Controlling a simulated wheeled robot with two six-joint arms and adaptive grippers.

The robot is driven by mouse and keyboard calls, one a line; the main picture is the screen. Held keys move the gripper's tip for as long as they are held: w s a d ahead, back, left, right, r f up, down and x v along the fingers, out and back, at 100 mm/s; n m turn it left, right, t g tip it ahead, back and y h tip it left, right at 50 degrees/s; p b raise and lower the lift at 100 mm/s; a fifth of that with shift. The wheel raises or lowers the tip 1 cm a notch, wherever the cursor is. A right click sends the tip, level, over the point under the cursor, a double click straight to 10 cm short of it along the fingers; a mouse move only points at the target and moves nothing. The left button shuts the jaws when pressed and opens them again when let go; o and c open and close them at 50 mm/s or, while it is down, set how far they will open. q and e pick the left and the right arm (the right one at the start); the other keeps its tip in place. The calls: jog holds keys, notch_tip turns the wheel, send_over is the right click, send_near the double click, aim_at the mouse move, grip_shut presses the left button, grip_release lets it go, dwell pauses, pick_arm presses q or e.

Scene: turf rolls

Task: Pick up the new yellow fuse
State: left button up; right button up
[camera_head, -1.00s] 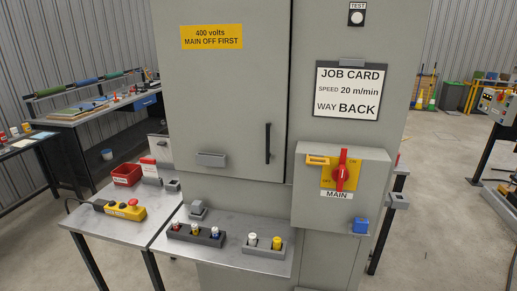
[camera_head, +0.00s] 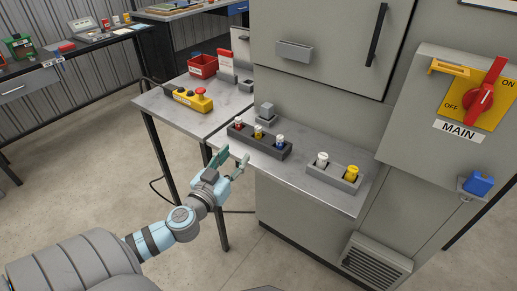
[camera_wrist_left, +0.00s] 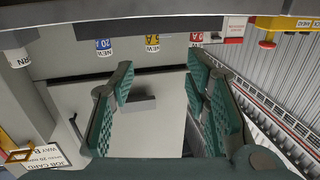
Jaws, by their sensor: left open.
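The new yellow fuse (camera_head: 258,132) stands in the middle of a dark holder (camera_head: 270,147), between a white-and-red fuse (camera_head: 238,122) and a blue fuse (camera_head: 280,140). It also shows in the left wrist view (camera_wrist_left: 152,42) at the top, with a NEW label, between the blue (camera_wrist_left: 104,47) and red (camera_wrist_left: 196,40) fuses. My left gripper (camera_head: 234,159) is open and empty, in front of the bench edge and apart from the holder. Its two fingers (camera_wrist_left: 160,75) frame the cabinet front in the wrist view. My right gripper is not in view.
A lighter grey holder (camera_head: 334,177) with a white fuse (camera_head: 322,159) and another yellow-topped fuse (camera_head: 351,173) stands to the right. A yellow control box (camera_head: 191,100) and red bin (camera_head: 203,66) are left.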

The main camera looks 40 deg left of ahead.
pick_arm(q)
jog(key=p, duration=0.2)
send_near(258, 127)
jog(key=x, duration=0.2)
jog(key=a+x, duration=0.1)
jog(key=x, duration=0.1)
jog(key=shift+f, duration=0.25)
jog(key=shift+w, duration=0.4)
jog(key=x, duration=0.1)
jog(key=p+x, duration=0.1)
jog(key=x, duration=0.1)
jog(key=d+p+x, duration=0.1)
jog(key=x, duration=0.1)
jog(key=shift+w+r, duration=0.15)
jog(key=shift+r, duration=0.15)
jog(key=shift+w+a+f, duration=0.1)
jog(key=shift+w, duration=0.1)
jog(key=shift+c, duration=0.8)
jog(key=shift+s, duration=0.1)
grip_shut()
